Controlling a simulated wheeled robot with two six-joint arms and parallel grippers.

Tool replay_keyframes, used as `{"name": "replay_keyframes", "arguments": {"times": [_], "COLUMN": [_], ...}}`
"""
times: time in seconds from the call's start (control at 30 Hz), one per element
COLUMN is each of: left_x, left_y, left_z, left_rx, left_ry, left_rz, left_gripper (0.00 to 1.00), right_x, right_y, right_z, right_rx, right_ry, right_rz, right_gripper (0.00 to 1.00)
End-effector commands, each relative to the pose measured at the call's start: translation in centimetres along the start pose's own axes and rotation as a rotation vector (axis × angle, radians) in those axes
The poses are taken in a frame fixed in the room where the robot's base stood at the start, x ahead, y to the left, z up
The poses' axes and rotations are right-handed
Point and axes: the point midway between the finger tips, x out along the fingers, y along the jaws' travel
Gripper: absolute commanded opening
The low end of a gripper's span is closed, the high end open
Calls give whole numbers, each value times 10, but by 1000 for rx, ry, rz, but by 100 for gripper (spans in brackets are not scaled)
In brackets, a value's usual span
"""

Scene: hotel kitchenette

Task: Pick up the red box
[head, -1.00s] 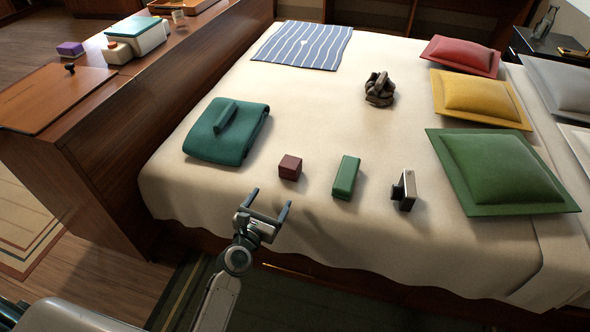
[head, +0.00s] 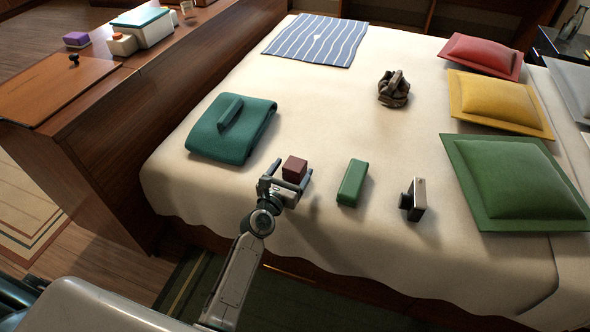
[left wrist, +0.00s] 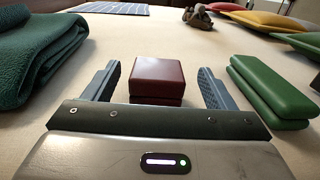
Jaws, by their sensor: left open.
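The red box (head: 295,169) is a small dark-red block on the cream bedspread near the bed's front edge. In the left wrist view the red box (left wrist: 157,81) sits ahead, between the lines of the two fingers, with a gap on each side. My left gripper (head: 288,177) is open and low over the bed, its fingers reaching toward the box's near side. In the left wrist view the open left gripper (left wrist: 158,88) shows one finger on each side of the box. In the head view it hides the box's lower part. My right gripper is not in view.
A green box (head: 352,182) lies to the right, then a small dark and silver object (head: 414,199). A folded teal towel (head: 232,128) lies to the left. A brown crumpled object (head: 393,90) and pillows lie farther back. The bedspread between them is clear.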

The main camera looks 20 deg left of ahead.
Motion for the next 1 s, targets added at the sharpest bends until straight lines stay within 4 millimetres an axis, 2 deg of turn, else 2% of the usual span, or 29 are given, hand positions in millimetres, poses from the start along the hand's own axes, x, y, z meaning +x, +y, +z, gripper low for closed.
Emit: {"name": "replay_keyframes", "arguments": {"times": [0.2, 0.53, 0.8, 1.0], "left_x": [32, 39, 39, 39], "left_y": [2, 2, 2, 2], "left_z": [1, 1, 1, 1], "left_rx": [0, 0, 0, 0], "left_ry": [-2, 0, 0, -1], "left_rz": [0, 0, 0, 0], "left_gripper": [78, 78, 28, 28], "right_x": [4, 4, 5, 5], "right_y": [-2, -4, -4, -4], "right_z": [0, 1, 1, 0], "right_rx": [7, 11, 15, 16], "right_ry": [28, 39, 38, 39], "right_rz": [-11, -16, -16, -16], "right_gripper": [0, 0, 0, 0]}}
